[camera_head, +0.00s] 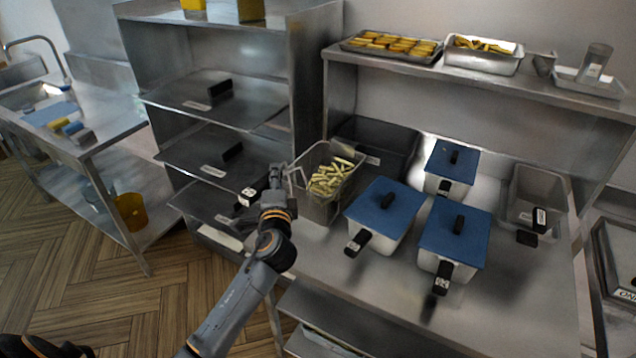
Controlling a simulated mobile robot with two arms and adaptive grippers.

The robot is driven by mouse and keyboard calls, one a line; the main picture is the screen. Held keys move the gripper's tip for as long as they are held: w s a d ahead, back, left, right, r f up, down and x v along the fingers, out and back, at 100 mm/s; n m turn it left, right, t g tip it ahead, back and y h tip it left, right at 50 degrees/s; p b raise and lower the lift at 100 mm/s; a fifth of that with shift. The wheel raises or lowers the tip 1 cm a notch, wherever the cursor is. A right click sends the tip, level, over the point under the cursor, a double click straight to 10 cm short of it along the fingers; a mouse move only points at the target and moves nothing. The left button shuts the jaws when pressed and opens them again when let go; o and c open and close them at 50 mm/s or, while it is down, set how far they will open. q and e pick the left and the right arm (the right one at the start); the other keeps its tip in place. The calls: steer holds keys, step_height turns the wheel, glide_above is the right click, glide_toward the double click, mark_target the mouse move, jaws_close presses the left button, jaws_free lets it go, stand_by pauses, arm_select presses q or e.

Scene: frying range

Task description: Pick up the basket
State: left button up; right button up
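The basket (319,207) is a metal fryer basket holding pale yellow fries (331,178). It stands on the steel counter, left of the blue-lidded containers. A black handle with a white label (249,193) sticks out to its left, toward the shelf rack. My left gripper (278,178) is at the basket's left side, by the handle. My wrist hides part of the handle. I cannot tell whether the fingers are around the handle or only beside it, or whether they are shut. My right gripper is not in view.
Containers with blue lids (387,207) stand right of the basket. A dark bin (382,146) is behind it, and a metal pan (536,193) is farther right. A shelf rack (215,90) stands close on the left. An overhead shelf (480,86) holds trays. The counter's front right is clear.

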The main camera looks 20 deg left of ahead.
arm_select(q)
jaws_close()
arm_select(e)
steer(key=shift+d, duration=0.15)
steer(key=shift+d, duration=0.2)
arm_select(q)
steer(key=shift+r, duration=0.15)
steer(key=shift+w+r+b, duration=0.1)
steer(key=shift+r+b, duration=0.2)
steer(key=shift+r, duration=0.55)
steer(key=s+r, duration=0.1)
steer(key=r, duration=0.1)
steer(key=s+a+r, duration=0.1)
steer(key=s+r, duration=0.1)
steer(key=r, duration=0.1)
steer(key=s+r+b, duration=0.1)
steer(key=s+r, duration=0.1)
steer(key=shift+a+r, duration=0.25)
steer(key=shift+a, duration=0.15)
steer(key=s+a+r+b, duration=0.1)
steer(key=s+a+r, duration=0.2)
steer(key=s, duration=0.5)
steer(key=shift+s+r+b, duration=0.15)
steer(key=shift+r+b, duration=0.15)
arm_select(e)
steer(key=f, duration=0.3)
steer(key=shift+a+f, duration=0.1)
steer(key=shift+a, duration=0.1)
